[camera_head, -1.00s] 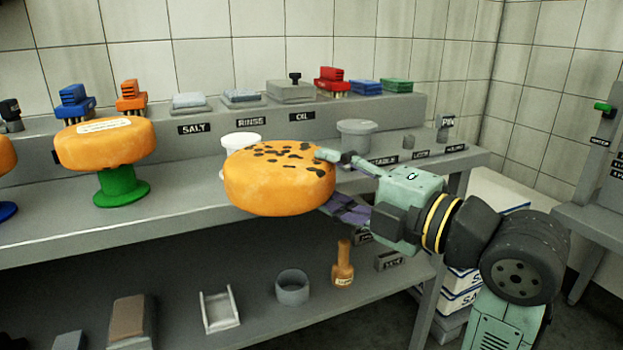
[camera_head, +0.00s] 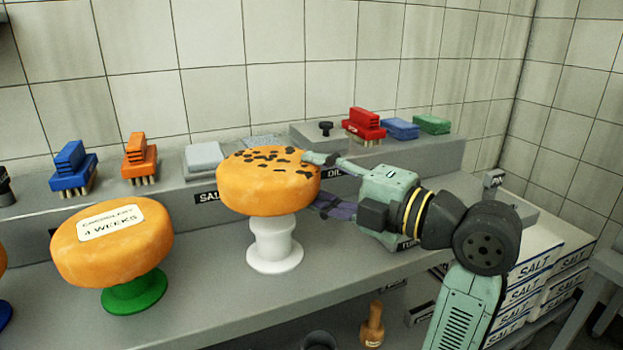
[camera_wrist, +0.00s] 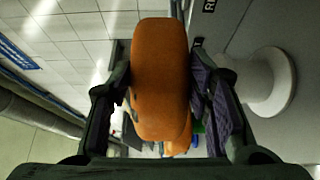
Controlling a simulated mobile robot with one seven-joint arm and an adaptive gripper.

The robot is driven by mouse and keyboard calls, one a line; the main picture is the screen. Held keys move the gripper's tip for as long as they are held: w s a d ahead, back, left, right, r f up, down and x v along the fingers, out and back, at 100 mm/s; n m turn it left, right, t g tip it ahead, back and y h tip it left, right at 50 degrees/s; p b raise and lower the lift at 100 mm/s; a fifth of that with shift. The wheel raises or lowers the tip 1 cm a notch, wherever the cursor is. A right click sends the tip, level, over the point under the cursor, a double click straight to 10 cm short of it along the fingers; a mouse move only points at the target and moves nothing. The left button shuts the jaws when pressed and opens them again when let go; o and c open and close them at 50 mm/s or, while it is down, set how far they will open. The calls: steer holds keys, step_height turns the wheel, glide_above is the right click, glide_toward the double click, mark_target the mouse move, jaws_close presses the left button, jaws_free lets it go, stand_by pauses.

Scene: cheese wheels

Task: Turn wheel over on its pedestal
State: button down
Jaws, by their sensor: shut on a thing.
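An orange cheese wheel (camera_head: 266,186) with dark spots on its upper face is held flat by my gripper (camera_head: 322,182). One finger lies on its top edge and the other under its right side. A white pedestal (camera_head: 274,245) stands on the bench just below the wheel; in the head view I cannot tell whether they touch. In the wrist view the wheel (camera_wrist: 160,85) sits edge-on between the fingers (camera_wrist: 165,90), and the white pedestal (camera_wrist: 268,82) shows to the right, seemingly apart from it.
Another orange wheel (camera_head: 120,255) with a "4 weeks" label stands on a green pedestal (camera_head: 136,293) to the left. Brushes, including a red one (camera_head: 364,124), and pads line the raised shelf behind. Salt boxes (camera_head: 535,275) are stacked at right.

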steer(key=shift+f+b, duration=0.9)
steer(key=shift+f, duration=1.15)
steer(key=shift+f+b, duration=0.3)
steer(key=shift+b, duration=0.15)
